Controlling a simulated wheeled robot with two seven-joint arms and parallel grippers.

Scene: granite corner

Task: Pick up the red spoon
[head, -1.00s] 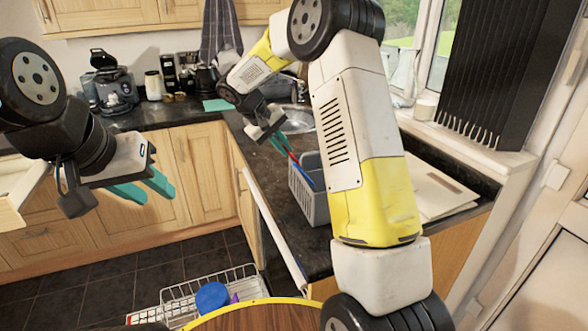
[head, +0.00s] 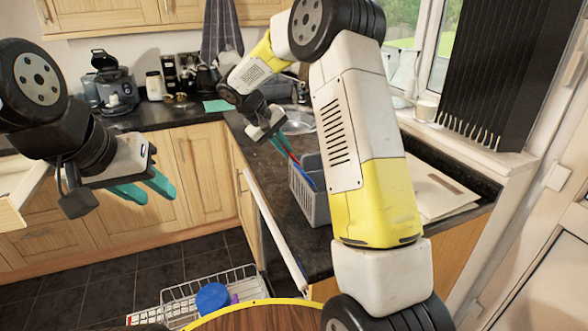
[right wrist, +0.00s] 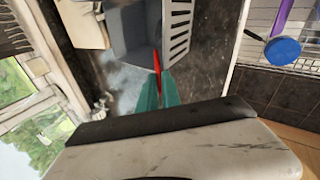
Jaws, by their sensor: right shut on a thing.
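The red spoon (right wrist: 157,62) shows as a thin red strip between the teal fingertips of my right gripper (right wrist: 158,92) in the right wrist view. In the head view, my right gripper (head: 282,146) is shut on the spoon (head: 292,157), just above the near-left rim of the grey slotted basket (head: 314,208). I cannot tell whether the spoon's lower end is still inside the basket. My left gripper (head: 146,188) is open and empty, with its teal fingers apart, in front of the wooden cupboards.
A blue utensil (head: 303,178) stands in the basket. The basket is on the dark counter (head: 270,188), with the sink (head: 300,122) behind it. A white wire rack (head: 185,298) with a blue round item (head: 212,297) is low in front. A board (head: 435,190) lies at right.

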